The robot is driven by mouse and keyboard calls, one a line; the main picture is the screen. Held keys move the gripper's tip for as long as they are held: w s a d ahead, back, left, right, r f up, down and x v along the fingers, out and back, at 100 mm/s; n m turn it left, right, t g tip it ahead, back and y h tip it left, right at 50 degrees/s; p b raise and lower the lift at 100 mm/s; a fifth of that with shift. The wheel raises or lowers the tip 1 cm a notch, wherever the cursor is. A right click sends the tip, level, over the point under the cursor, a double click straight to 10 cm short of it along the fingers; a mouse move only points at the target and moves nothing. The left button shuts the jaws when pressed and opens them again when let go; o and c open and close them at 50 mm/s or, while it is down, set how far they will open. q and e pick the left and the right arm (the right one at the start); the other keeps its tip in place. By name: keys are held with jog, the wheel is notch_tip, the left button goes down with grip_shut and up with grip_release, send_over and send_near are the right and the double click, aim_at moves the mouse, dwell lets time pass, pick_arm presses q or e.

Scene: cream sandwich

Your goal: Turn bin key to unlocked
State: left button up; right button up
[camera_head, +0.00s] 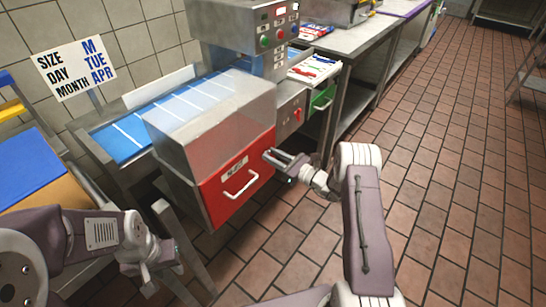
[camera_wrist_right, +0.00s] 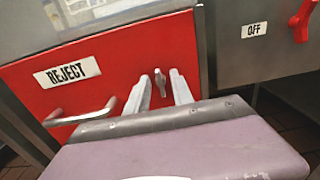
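My right gripper (camera_head: 272,156) is at the upper right of the bin front. In the right wrist view its two pale fingers (camera_wrist_right: 160,90) are apart, one on each side of the key, with gaps showing. My left gripper (camera_head: 152,278) is low at the left, away from the bin; its fingers are not clear.
A clear cover sits above the bin, beside a blue conveyor (camera_head: 150,128). Right of the bin is a grey panel with a red switch (camera_wrist_right: 302,20) and an OFF label (camera_wrist_right: 255,30). A green bin (camera_head: 323,97) stands further back. The tiled floor at right is open.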

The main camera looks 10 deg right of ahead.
grip_shut()
jog(key=shift+m, duration=0.3)
jog(key=m+p, duration=0.1)
jog(key=m, duration=0.5)
jog(key=m+p, duration=0.1)
jog(key=m, duration=0.4)
jog(key=shift+w+d+f+m+p, duration=0.1)
jog(key=shift+d+m+p, duration=0.05)
jog(key=shift+m+p, duration=0.25)
jog(key=m, duration=0.4)
jog(key=shift+f+p, duration=0.15)
jog(key=shift+p, duration=0.15)
